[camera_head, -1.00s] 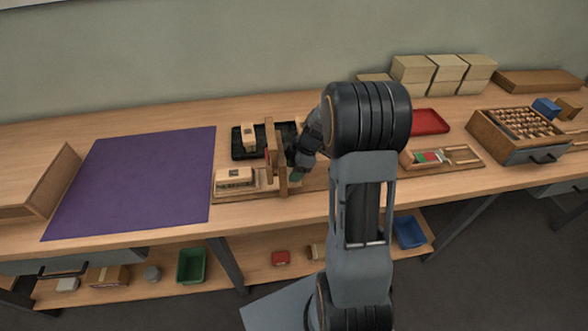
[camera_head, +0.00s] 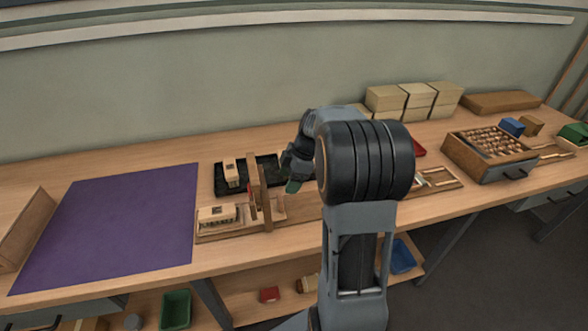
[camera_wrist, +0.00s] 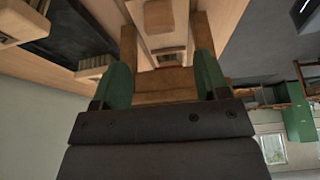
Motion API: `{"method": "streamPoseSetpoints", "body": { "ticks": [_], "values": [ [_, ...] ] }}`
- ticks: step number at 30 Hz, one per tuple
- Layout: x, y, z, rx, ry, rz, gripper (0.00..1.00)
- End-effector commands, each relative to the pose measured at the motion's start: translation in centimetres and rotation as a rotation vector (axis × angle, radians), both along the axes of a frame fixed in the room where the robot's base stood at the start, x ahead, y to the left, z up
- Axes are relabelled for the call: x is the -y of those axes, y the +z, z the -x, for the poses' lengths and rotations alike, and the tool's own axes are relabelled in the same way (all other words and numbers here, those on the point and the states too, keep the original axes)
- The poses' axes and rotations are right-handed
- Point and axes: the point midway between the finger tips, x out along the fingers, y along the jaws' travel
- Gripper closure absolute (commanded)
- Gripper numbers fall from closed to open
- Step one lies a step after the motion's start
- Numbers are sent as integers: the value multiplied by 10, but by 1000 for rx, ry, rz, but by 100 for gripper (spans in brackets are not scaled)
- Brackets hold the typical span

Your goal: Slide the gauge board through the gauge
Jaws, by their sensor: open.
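The gauge (camera_head: 265,200) is a pair of brown wooden uprights on a long wooden base, with a red part between them. A pale block with dark tufts (camera_head: 217,215), which looks like the gauge board, lies on the base left of the uprights. My gripper (camera_head: 292,186) is just right of the uprights and above the base, apart from the pale block. In the wrist view its two green fingers (camera_wrist: 163,80) are spread, with brown wood visible between and beyond them. I cannot tell whether they touch the wood. My arm hides part of the bench to the right.
A black tray (camera_head: 207,190) with another pale block (camera_head: 231,173) stands behind the gauge. A bare purple mat (camera_head: 115,225) lies to the left. A drawer box of small pieces (camera_head: 490,153) and stacked pale boxes (camera_head: 415,100) stand to the right.

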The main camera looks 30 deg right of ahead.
Motion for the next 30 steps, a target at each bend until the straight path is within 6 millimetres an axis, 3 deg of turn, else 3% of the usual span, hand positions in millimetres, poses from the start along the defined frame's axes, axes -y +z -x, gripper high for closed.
{"method": "streamPoseSetpoints", "body": {
  "ticks": [3, 10, 30],
  "values": [
    [7, 17, 2, 3, 0, 2, 32],
    [13, 32, 4, 0, 1, 1, 32],
    [13, 34, 4, -9, -21, -1, 32]
  ]
}}
